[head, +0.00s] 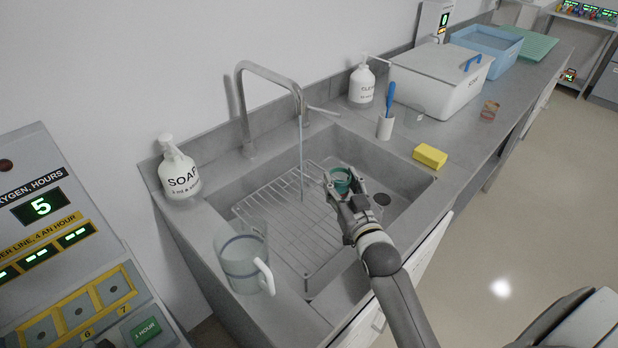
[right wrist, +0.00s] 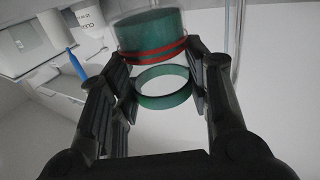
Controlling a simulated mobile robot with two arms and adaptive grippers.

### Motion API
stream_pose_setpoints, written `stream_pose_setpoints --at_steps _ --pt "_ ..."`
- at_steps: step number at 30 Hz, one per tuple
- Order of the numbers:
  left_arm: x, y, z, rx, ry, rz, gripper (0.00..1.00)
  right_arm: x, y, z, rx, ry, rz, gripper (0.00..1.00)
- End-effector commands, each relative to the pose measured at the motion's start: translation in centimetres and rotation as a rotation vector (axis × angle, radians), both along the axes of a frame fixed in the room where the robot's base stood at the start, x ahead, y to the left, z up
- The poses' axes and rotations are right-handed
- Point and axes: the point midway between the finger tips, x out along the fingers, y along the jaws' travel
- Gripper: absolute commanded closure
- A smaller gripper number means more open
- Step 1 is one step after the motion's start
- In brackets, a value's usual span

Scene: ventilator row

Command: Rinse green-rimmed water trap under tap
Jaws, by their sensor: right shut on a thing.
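The green-rimmed water trap (head: 340,177) is held over the sink by my right gripper (head: 346,192). In the right wrist view its green ring (right wrist: 165,88) sits between the two fingers, with a clear-walled, green-looking part and a red band (right wrist: 152,50) beyond it. The metal tap (head: 268,72) stands at the back of the sink, and a thin stream of water (head: 301,150) falls from its spout. The trap is to the right of the stream, apart from it. My left gripper is not in view.
The sink (head: 405,178) has a wire rack (head: 270,205) in it and a drain at right. A clear jug (head: 243,262) stands at the near-left edge, a soap bottle (head: 178,170) behind it. A yellow sponge (head: 430,156) and a brush cup (head: 385,127) are at right.

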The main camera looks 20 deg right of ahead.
Motion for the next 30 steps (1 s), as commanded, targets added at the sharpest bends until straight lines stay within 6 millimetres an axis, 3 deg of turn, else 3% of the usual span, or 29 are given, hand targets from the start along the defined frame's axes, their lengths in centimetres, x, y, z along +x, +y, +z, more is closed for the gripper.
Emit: stream_pose_setpoints --at_steps 19,30 --pt "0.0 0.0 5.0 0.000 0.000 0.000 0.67 -3.2 -2.8 3.8 -0.002 0.000 0.000 0.81" --pt "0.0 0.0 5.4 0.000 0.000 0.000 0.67 -3.8 -3.3 4.0 0.000 -0.001 0.000 0.81"
